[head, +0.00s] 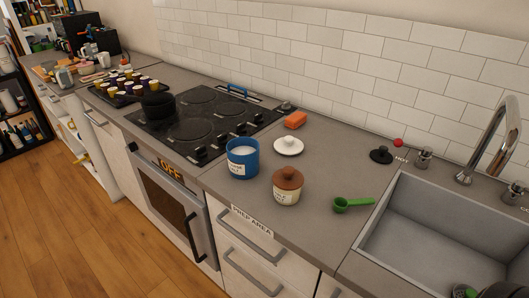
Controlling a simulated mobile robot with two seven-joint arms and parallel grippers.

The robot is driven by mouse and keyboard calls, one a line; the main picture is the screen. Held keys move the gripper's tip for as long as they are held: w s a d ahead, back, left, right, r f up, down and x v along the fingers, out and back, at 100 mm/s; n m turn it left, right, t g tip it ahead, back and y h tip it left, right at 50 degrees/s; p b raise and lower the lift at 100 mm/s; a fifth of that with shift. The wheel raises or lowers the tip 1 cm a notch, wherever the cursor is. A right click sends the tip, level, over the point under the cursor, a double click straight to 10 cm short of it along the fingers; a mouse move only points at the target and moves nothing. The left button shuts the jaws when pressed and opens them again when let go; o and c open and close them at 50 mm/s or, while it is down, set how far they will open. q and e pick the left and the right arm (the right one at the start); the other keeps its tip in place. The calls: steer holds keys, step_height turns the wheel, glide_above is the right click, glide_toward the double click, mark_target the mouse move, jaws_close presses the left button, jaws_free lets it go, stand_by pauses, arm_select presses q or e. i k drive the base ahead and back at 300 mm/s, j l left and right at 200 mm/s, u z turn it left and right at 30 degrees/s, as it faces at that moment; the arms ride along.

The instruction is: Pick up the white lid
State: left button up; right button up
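The white lid (288,146) lies on the grey counter between the stove and the sink, knob upward. It is a small round lid, apart from the things around it. A blue canister (242,160) with white contents stands open just to its left and nearer the front edge. A cream jar (286,192) with a brown lid (288,177) on it stands in front of the white lid. Neither of my grippers shows in the head view.
An orange block (295,120) lies behind the white lid. A green scoop (352,204) lies near the sink (440,235). A black lid (381,155) lies to the right. The stove (205,115) bears a black pot (157,106). The counter right of the white lid is clear.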

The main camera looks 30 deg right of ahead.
mark_target(289, 144)
steer(key=j+z, duration=0.3)
steer(key=z, duration=0.15)
steer(key=j+z, duration=0.3)
steer(key=z, duration=0.2)
